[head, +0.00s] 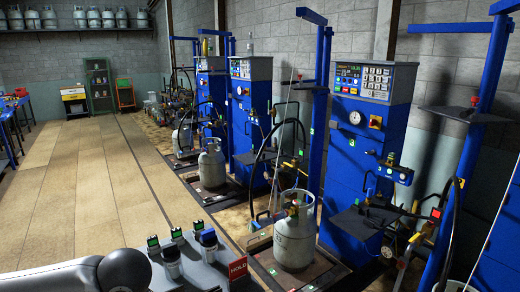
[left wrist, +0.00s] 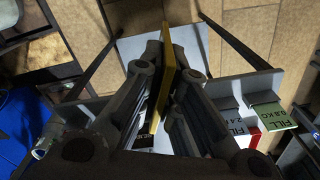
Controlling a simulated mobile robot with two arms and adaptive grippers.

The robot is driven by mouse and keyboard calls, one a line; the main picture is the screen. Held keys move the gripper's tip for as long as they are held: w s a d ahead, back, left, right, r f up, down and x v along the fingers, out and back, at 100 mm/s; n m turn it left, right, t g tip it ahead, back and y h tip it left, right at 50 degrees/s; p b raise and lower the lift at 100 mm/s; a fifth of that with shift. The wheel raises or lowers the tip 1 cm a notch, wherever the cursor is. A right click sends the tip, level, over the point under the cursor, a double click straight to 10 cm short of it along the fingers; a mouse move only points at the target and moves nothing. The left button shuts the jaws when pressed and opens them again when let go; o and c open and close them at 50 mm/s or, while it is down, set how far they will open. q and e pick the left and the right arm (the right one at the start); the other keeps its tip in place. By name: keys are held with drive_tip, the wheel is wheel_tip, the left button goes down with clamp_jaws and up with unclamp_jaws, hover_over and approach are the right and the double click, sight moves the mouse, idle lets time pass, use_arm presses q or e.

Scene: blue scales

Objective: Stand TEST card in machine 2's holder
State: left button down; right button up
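In the left wrist view my left gripper (left wrist: 168,62) has its two dark fingers on either side of a thin yellow card (left wrist: 166,75), seen almost edge-on. The fingers look closed on it. Its lettering cannot be read from this angle. In the head view only part of my arm shows at the lower left, and neither gripper can be seen there. Blue machines stand along the right wall, the nearest one (head: 359,160) with a grey control panel and dial. I cannot read machine numbers or pick out machine 2's card holder. My right gripper is not in view.
Below the gripper is a grey stand (left wrist: 262,82) with a green FILL 6.8 KG card (left wrist: 268,112), another FILL card (left wrist: 238,122) and a red card (left wrist: 254,138). A red HOLD card (head: 238,268) shows in the head view. Grey gas cylinders (head: 294,236) stand by the machines. The left floor is clear.

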use_arm(q)
drive_tip(key=shift+s+a+m, duration=0.15)
drive_tip(key=shift+s+m, duration=0.55)
drive_tip(key=shift+m, duration=0.4)
